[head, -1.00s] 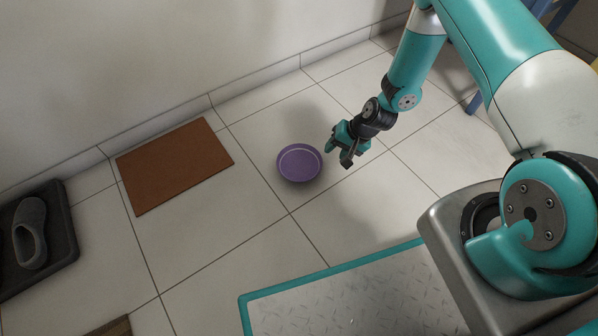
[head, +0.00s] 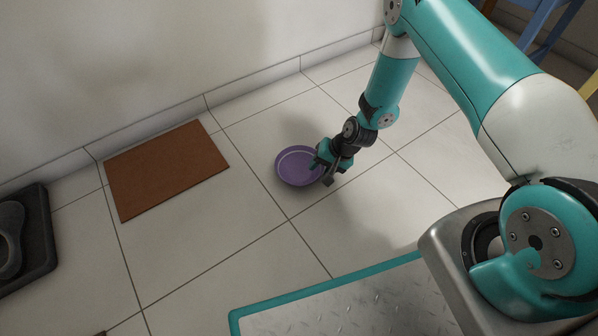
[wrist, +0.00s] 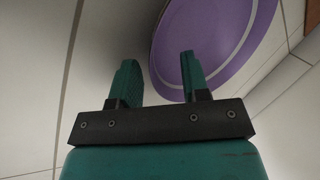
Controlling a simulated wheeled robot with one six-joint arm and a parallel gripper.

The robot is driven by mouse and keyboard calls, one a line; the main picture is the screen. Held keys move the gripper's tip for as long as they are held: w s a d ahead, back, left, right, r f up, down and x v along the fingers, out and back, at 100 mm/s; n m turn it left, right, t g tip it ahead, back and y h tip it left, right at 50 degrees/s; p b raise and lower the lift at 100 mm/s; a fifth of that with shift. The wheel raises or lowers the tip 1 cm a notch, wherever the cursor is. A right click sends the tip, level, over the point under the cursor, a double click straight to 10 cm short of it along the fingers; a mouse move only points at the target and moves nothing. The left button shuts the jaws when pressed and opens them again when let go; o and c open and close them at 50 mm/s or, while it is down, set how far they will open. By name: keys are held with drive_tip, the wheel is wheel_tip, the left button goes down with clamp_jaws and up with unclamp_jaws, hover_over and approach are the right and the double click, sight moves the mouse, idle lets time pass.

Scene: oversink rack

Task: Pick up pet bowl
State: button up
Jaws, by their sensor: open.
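The pet bowl (head: 294,166) is a shallow round purple dish with a pale ring inside. It sits on the tiled floor in the head view. My gripper (head: 321,172) is at the bowl's right edge, low over the floor. In the wrist view the bowl (wrist: 222,30) fills the upper right. My gripper (wrist: 158,72) is open there, its right finger in front of the bowl's near rim and its left finger over bare floor. Nothing is between the fingers' pads except part of the rim's view. I cannot tell whether a finger touches the bowl.
A brown mat (head: 166,168) lies left of the bowl near the wall (head: 120,60). A dark tray (head: 38,250) with a grey shoe (head: 10,238) is at the far left. Blue furniture legs (head: 545,35) stand at the top right. The floor around the bowl is clear.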

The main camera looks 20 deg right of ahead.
clamp_jaws()
